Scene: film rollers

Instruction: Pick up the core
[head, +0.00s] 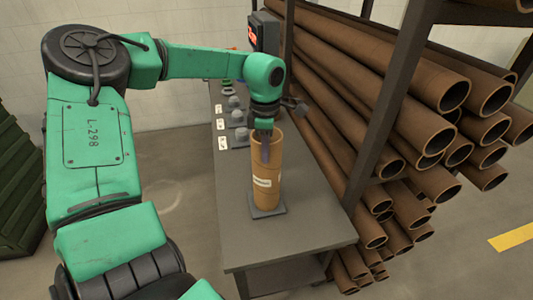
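The core looks like an upright brown cardboard tube (268,188) with a white label. It stands on a dark square base plate near the front of the grey table (237,228). My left gripper (265,150) points down at the top of the tube, overlapping its rim in the head view. A grey finger shows against the tube's upper part. I cannot tell whether it is inside the tube or in front of it, or whether the fingers are open or shut. My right gripper is not in view.
A rack (390,95) full of brown tubes stands close along the table's right side. Small grey items with white cards (221,124) line the table's left edge farther back. A dark device with a red display (264,32) stands at the back. The table's front left is clear.

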